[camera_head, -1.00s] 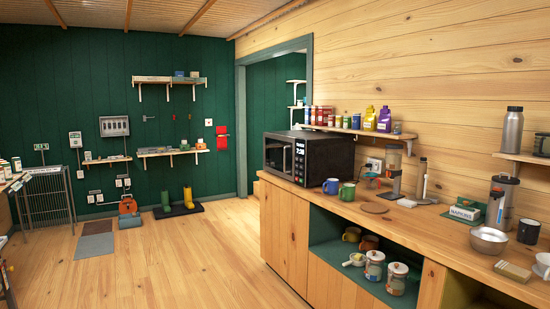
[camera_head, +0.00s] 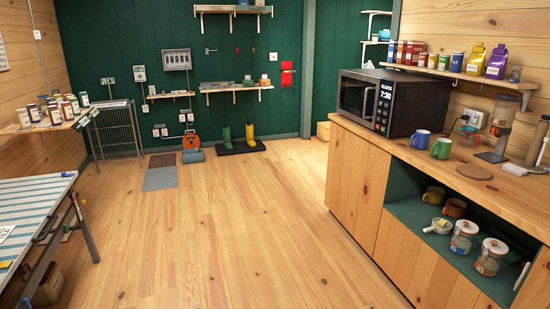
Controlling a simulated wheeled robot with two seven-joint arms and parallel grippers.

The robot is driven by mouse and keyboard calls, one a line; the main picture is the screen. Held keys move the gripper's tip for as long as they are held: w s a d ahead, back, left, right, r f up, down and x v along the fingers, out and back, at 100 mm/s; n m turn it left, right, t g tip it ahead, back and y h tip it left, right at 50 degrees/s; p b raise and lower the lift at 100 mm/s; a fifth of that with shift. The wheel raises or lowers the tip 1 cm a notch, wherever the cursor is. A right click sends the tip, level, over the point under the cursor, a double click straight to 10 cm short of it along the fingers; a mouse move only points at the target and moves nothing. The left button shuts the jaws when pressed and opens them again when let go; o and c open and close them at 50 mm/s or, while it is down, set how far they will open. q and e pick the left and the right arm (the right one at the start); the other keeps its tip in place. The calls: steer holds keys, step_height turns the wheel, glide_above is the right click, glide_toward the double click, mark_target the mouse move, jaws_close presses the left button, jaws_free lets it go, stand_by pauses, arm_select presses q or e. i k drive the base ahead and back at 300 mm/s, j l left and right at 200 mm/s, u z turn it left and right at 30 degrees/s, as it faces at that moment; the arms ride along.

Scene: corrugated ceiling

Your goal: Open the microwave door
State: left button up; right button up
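The black microwave (camera_head: 391,101) stands on the wooden counter at the right, below a wall shelf. Its door (camera_head: 357,97), with a dark window, faces left toward the open floor and looks shut. The control panel (camera_head: 384,107) with a lit clock is at the door's near side. Neither of my grippers shows in the head view.
A blue mug (camera_head: 420,139) and a green mug (camera_head: 442,148) stand on the counter (camera_head: 480,190) near the microwave. Jars sit in the open compartment below. A striped table (camera_head: 30,205) stands at the left. The wooden floor (camera_head: 210,235) between is clear.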

mark_target(356, 101)
steer(key=i+u, duration=0.3)
steer(key=i, duration=1.15)
steer(key=i+j+z, duration=0.15)
steer(key=i, duration=0.55)
steer(key=i+j+z, duration=0.1)
steer(key=i, duration=0.65)
steer(key=i+j+z, duration=0.3)
steer(key=i, duration=0.25)
steer(key=l, duration=0.15)
